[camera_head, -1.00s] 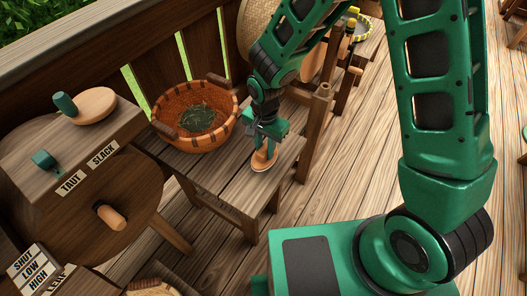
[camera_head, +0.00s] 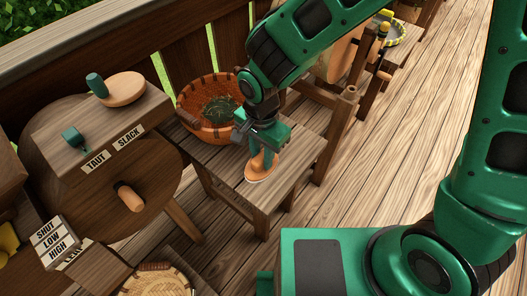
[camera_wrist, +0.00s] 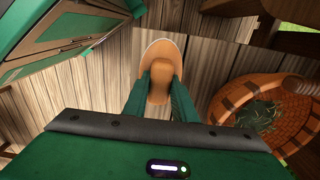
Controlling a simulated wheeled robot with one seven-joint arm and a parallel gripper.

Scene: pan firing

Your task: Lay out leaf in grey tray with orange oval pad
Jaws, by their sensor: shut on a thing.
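My gripper (camera_head: 264,142) is shut on the upright grip of an orange oval pad (camera_head: 260,174). The pad has a pale rim and sits at or just over the small wooden table; I cannot tell whether it touches. In the wrist view, the pad (camera_wrist: 158,56) shows between the two green fingers (camera_wrist: 160,98). Dark green leaf (camera_head: 219,108) lies in an orange woven basket (camera_head: 196,125) left of my gripper. The leaf (camera_wrist: 260,116) also shows in the wrist view. A round greyish tray with a yellow-patterned rim (camera_head: 399,32) is far off at the upper right, partly hidden.
The small wooden table (camera_head: 298,150) carries the basket and has bare room around the pad. A wooden drum stand with TAUT and SLACK labels (camera_head: 112,150) stands left. A pale woven basket (camera_head: 155,281) is at the bottom. Wooden posts (camera_head: 345,125) stand right of the table.

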